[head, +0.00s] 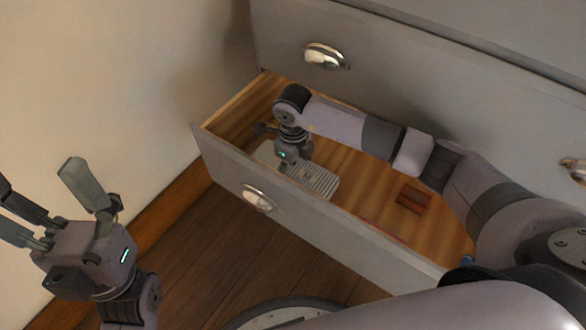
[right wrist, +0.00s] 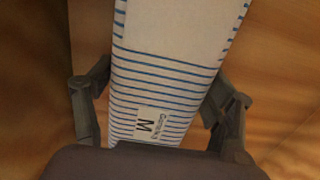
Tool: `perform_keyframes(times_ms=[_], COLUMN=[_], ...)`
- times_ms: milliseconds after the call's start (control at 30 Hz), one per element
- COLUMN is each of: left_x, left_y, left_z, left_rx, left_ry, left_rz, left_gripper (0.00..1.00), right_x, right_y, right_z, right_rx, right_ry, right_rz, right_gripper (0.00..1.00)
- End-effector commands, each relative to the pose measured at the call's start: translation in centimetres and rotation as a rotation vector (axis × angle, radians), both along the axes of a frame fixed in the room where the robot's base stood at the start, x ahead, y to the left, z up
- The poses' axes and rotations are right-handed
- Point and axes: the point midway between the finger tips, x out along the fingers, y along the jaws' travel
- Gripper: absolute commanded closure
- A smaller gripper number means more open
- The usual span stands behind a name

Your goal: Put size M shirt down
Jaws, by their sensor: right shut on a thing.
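The size M shirt is a folded white shirt with blue stripes (right wrist: 170,75) and a label reading M. It fills the middle of the right wrist view and shows in the head view (head: 322,183), low inside the open drawer. My right gripper (head: 287,168) reaches down into the drawer and is shut on the shirt; its fingers flank the shirt in the right wrist view (right wrist: 160,100). Whether the shirt touches the drawer floor I cannot tell. My left gripper (head: 45,205) is open and empty at the left, outside the drawer.
The open drawer (head: 350,230) has a wooden floor and a grey front with a metal handle (head: 257,198). A small reddish-brown object (head: 413,198) lies in it, right of the shirt, with bare floor between. A closed drawer front is above. A wall stands at the left.

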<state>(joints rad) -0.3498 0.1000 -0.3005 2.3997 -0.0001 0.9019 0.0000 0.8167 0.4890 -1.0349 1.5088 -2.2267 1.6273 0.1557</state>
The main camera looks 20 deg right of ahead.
Motion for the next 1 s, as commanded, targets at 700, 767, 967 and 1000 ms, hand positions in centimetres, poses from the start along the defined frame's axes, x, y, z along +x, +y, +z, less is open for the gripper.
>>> perform_keyframes(times_ms=[700, 767, 967, 1000], left_x=[0.0, 0.0, 2.2, 3.0], left_y=[0.0, 0.0, -0.5, -0.7], left_z=[-0.1, 0.1, 1.1, 1.3], left_rx=[0.001, 0.001, 0.037, 0.050], left_ry=[0.002, 0.002, 0.114, 0.152], left_rz=[0.001, 0.001, 0.007, 0.009], left_gripper=[0.18, 0.18, 0.18, 0.18], right_x=[0.0, 0.0, 0.0, 0.0], right_y=[0.0, 0.0, 0.0, 0.0], right_z=[-0.2, 0.1, 2.3, 2.9], right_rx=[0.000, 0.000, 0.000, 0.000], right_ry=[0.000, 0.000, 0.000, 0.000], right_rz=[-0.001, 0.000, -0.001, -0.001], right_gripper=[0.04, 0.04, 0.04, 0.04])
